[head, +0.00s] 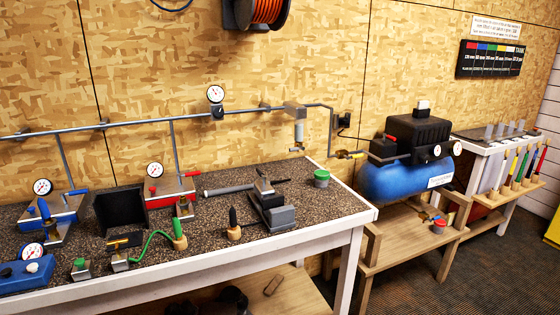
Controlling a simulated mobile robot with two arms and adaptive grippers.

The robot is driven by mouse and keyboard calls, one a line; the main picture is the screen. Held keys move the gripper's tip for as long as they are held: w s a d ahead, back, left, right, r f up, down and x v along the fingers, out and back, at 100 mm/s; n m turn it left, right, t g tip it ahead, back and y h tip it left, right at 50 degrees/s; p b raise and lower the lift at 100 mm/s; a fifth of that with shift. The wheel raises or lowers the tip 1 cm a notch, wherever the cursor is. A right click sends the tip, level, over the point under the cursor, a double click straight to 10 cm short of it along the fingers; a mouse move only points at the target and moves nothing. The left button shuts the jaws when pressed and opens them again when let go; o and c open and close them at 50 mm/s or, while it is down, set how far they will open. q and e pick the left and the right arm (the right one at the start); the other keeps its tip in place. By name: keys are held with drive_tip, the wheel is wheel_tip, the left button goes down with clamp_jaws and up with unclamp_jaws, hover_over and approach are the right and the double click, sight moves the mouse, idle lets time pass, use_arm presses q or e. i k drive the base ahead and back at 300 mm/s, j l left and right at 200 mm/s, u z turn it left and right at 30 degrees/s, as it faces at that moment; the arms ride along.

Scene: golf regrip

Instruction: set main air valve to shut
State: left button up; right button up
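No label that I can read marks the main air valve. A small yellow and brass valve fitting (350,155) sits in the line between the wall pipe and the blue compressor (408,180), right of the bench. Its handle is too small for me to tell whether it is open or shut. Another small brass-yellow fitting (297,149) hangs at the bottom of the filter unit (299,130) on the wall pipe. Neither of my grippers shows in the head view.
A speckled workbench (345,200) fills the left and middle, with gauges, red and blue fixtures, a vise (270,208) and a green-lidded pot (321,177). The compressor stands on a wooden stand (400,240). A rack of coloured-handled tools (515,165) is at right. Carpet shows at lower right.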

sight(362, 155)
drive_tip(key=l+z, duration=0.15)
drive_tip(key=l, duration=0.3)
drive_tip(key=i+l+z, duration=0.15)
drive_tip(key=l, duration=0.3)
drive_tip(key=i+l, duration=0.15)
drive_tip(key=i, duration=0.25)
drive_tip(key=i+l+u, duration=0.15)
drive_tip(key=i, duration=0.25)
drive_tip(key=i+l, duration=0.1)
drive_tip(key=i, duration=0.25)
drive_tip(key=u, duration=0.05)
